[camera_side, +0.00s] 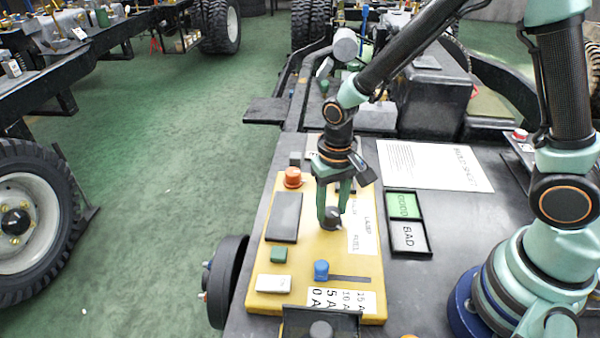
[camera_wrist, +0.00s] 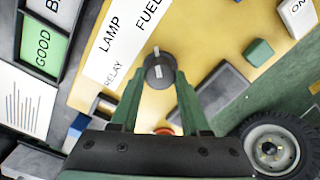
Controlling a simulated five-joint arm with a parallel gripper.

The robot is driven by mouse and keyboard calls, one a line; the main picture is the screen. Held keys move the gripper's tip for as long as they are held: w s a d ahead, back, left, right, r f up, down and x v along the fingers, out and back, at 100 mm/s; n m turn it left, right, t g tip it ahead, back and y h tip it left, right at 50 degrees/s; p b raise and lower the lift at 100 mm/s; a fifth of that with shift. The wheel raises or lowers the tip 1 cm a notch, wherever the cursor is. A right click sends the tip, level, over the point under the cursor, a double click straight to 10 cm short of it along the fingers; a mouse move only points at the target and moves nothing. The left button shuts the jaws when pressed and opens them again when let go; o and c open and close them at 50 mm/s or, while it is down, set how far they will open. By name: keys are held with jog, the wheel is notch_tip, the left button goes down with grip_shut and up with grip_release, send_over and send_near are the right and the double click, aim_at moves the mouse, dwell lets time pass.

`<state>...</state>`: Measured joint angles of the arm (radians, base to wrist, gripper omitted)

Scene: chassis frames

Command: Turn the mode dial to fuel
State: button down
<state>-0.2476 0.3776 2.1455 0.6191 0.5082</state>
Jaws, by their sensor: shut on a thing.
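The dark round mode dial (camera_side: 331,222) sits on the yellow panel (camera_side: 290,262). It also shows in the wrist view (camera_wrist: 160,74) with pale marks on its top and upper edge. The white label plate (camera_wrist: 118,42) beside it reads RELAY, LAMP and FUEL. The pale marks line up towards the top of the wrist picture, roughly towards the FUEL end; the exact setting is hard to tell. My gripper (camera_side: 331,212) points down with its green fingers on either side of the dial, shut on it. The wrist view shows both fingers (camera_wrist: 159,82) flanking it.
An orange button (camera_side: 292,177), a grey plate (camera_side: 285,217), a green button (camera_side: 278,254), a white switch (camera_side: 273,283) and a blue slider knob (camera_side: 321,270) share the panel. GOOD and BAD trays (camera_side: 428,252) and a paper sheet (camera_side: 435,165) lie to the right.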

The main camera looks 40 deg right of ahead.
aim_at(334, 210)
dwell(0.4)
jog(key=shift+c, duration=1.9)
grip_release()
jog(key=shift+r, duration=0.1)
notch_tip(334, 210, up, 12)
jog(key=s+d+r+n+t, duration=0.3)
jog(key=s+d+r+t, duration=0.2)
jog(key=d+r, duration=0.3)
jog(key=shift+s+d+t, duration=0.3)
